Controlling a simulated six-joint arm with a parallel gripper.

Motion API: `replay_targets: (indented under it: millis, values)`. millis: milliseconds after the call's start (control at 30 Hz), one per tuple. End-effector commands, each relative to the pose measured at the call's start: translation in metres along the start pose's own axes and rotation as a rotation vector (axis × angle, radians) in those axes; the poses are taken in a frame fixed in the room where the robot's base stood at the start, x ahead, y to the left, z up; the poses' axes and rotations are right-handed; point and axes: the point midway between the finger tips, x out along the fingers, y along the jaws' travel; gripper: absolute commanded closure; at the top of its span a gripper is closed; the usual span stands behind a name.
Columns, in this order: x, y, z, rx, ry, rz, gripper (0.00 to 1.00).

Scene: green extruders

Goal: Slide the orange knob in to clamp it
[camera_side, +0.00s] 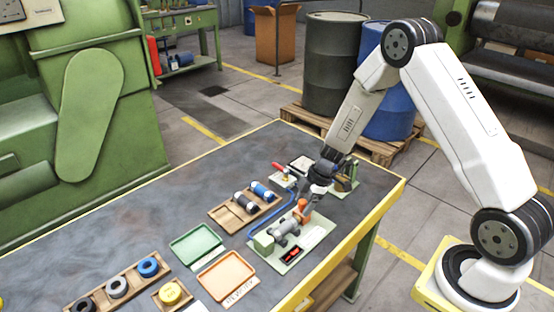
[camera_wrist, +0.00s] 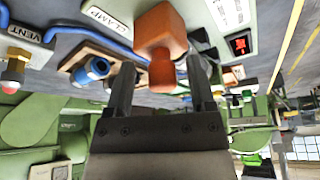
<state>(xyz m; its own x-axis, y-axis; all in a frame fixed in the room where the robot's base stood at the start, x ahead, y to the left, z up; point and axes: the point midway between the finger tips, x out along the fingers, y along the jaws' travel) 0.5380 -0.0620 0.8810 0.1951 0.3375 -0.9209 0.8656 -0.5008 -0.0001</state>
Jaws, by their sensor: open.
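The orange knob (camera_wrist: 160,35) hangs into the wrist view at top centre, with a block-like upper part and a narrower round end. It shows small in the side view (camera_side: 303,205), at the right end of a grey clamp fixture (camera_side: 285,230) on a pale green plate. My gripper (camera_wrist: 161,62) is open, with one dark finger on each side of the knob's narrow end. Gaps show between fingers and knob, so I see no grip. In the side view my gripper (camera_side: 311,192) is low at the knob, and the fingertips are hard to make out.
A label reading CLAMP (camera_wrist: 106,17) and a red display (camera_wrist: 239,43) flank the knob. A wooden rack (camera_side: 228,217) with blue and dark cylinders, a red-handled valve (camera_side: 284,173) and a blue hose (camera_side: 262,228) lie close by. Green (camera_side: 196,244) and orange (camera_side: 226,277) trays sit in front.

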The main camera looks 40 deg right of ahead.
Motion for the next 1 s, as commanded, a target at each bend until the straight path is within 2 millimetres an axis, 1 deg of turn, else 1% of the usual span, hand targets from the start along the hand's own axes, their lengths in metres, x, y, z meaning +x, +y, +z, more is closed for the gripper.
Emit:
replay_targets:
  millis: [633, 1000]
  values:
    - [-0.033, 0.0, -0.014, -0.002, 0.0, 0.001, 0.29]
    - [-0.038, 0.0, -0.016, -0.001, 0.0, 0.0, 0.29]
